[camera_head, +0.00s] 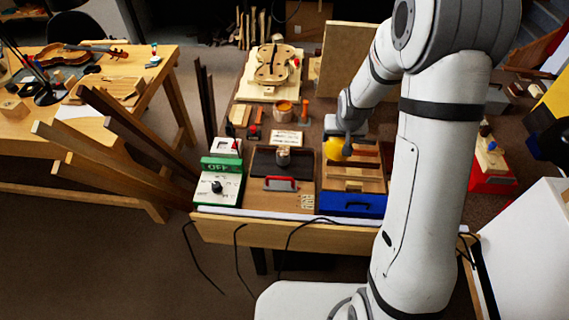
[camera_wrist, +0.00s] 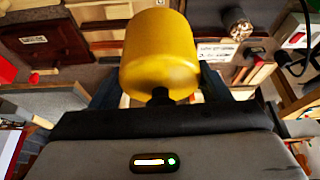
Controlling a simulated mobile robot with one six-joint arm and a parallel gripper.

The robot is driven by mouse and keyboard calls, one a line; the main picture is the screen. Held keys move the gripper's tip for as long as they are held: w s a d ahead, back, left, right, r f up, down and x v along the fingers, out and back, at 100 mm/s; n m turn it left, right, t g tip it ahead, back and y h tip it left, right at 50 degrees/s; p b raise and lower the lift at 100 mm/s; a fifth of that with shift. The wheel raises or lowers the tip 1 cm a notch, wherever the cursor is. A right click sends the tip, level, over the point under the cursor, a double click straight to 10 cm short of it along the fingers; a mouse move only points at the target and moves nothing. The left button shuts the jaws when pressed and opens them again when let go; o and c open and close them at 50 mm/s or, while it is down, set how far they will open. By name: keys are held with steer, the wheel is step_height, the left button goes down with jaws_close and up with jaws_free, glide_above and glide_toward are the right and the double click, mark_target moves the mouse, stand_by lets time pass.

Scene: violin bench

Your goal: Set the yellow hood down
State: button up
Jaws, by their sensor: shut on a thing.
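The yellow hood (camera_head: 334,149) is a rounded yellow cup shape, held at my gripper above the wooden compartments of the blue box. In the wrist view the yellow hood (camera_wrist: 160,52) fills the upper middle, close in front of the camera. My gripper (camera_wrist: 160,95) is shut on it, with the dark fingers partly hidden behind the hood. In the head view my gripper (camera_head: 345,140) is small and mostly hidden by the hood and my wrist. I cannot tell whether the hood touches anything below.
The blue box (camera_head: 352,205) stands at the bench's front right. A violin body (camera_head: 273,64) lies at the back. An upright board (camera_head: 345,60) stands behind my wrist.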

steer(key=w+a+f+n+b, duration=0.1)
steer(key=w+a+f+b, duration=0.5)
steer(key=a, duration=0.3)
steer(key=n+y+b, duration=0.1)
steer(key=b, duration=0.4)
glide_above(283, 151)
steer(key=shift+s+f, duration=0.1)
steer(key=shift+f, duration=0.6)
step_height(283, 151, down, 9)
steer(key=shift+f+p, duration=0.1)
steer(key=shift+p, duration=0.7)
steer(key=o, duration=1.1)
steer(key=shift+c, duration=0.2)
